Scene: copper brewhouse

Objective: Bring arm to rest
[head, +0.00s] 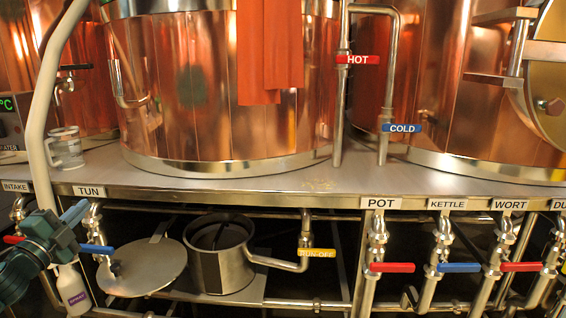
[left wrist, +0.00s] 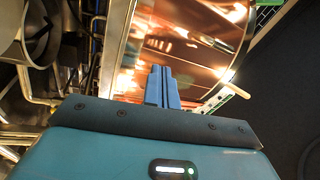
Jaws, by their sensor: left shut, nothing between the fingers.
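My left gripper (head: 80,209) is at the lower left of the head view, in front of the bench edge below the TUN label. In the left wrist view its blue fingers (left wrist: 162,86) are pressed together, with nothing between them. The blue lever (head: 97,249) of the TUN valve is just right of and below the gripper in the head view. My right gripper does not show in either view.
A steel pot (head: 222,268) and a round lid (head: 142,267) lie under the steel bench (head: 240,181). A spray bottle (head: 73,290) and a pale hose (head: 38,125) are close to my left arm. A glass mug (head: 66,149) stands on the bench. Valves with red and blue levers line the right.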

